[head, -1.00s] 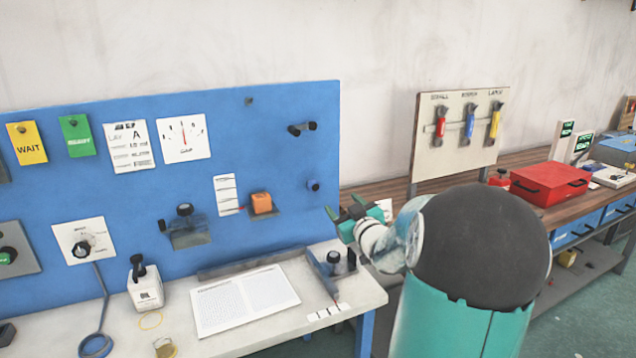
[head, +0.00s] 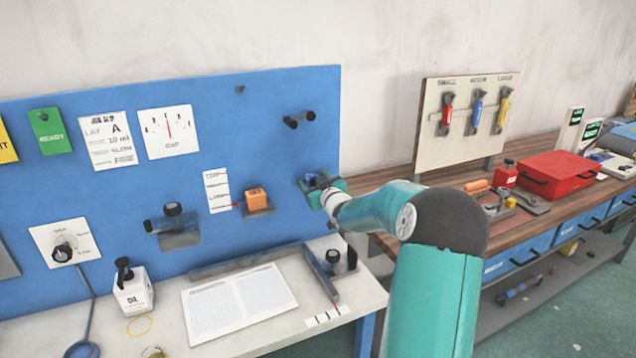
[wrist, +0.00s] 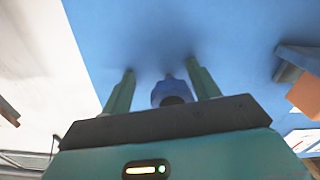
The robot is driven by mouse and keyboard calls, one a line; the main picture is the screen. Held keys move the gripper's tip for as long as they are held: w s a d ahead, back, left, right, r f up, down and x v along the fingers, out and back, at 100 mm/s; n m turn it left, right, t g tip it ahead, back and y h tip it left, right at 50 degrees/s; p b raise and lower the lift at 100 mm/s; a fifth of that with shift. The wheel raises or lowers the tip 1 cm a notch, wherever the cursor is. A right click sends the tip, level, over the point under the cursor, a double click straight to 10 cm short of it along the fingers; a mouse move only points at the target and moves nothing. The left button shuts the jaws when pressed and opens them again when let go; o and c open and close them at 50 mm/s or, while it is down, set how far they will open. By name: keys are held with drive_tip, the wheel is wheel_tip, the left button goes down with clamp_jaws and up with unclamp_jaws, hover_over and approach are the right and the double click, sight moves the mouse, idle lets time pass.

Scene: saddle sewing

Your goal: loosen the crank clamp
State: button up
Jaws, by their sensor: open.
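My gripper (head: 318,189) is at the right side of the blue panel (head: 140,200) in the head view, close to its face. It is open. In the wrist view, its two green fingers (wrist: 161,68) stand on either side of a blue round knob (wrist: 171,92) with a dark end. The knob is between the fingers, with a gap visible on each side. In the head view my gripper mostly covers this knob. A black crank-like handle (head: 299,120) sticks out of the panel above my gripper. No label shows which part is the crank clamp.
An orange block (head: 256,199) on a bracket is left of my gripper, and a dark clamp-like fixture (head: 174,225) is further left. Below, the white table (head: 345,290) holds an open booklet (head: 240,303) and an oil bottle (head: 133,290). A tool board (head: 468,120) stands at right.

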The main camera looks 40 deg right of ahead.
sight(308, 181)
drive_tip(key=shift+o, duration=0.8)
drive_tip(key=a, duration=0.1)
drive_tip(key=a+r, duration=0.2)
drive_tip(key=shift+s+a, duration=0.2)
drive_tip(key=shift+s, duration=0.1)
drive_tip(key=shift+s+d+f, duration=0.15)
drive_tip(key=shift+d+f, duration=0.05)
drive_tip(key=shift+d, duration=0.35)
drive_tip(key=shift+s+d+f, duration=0.1)
drive_tip(key=shift+d+f, duration=0.1)
drive_tip(key=shift+d, duration=0.35)
drive_tip(key=c, duration=0.4)
drive_tip(key=shift+w+f, duration=0.15)
drive_tip(key=shift+w, duration=0.2)
drive_tip(key=c, duration=0.3)
drive_tip(key=shift+s+a, duration=0.1)
drive_tip(key=c, duration=0.4)
drive_tip(key=shift+a, duration=0.15)
drive_tip(key=shift+c, duration=0.2)
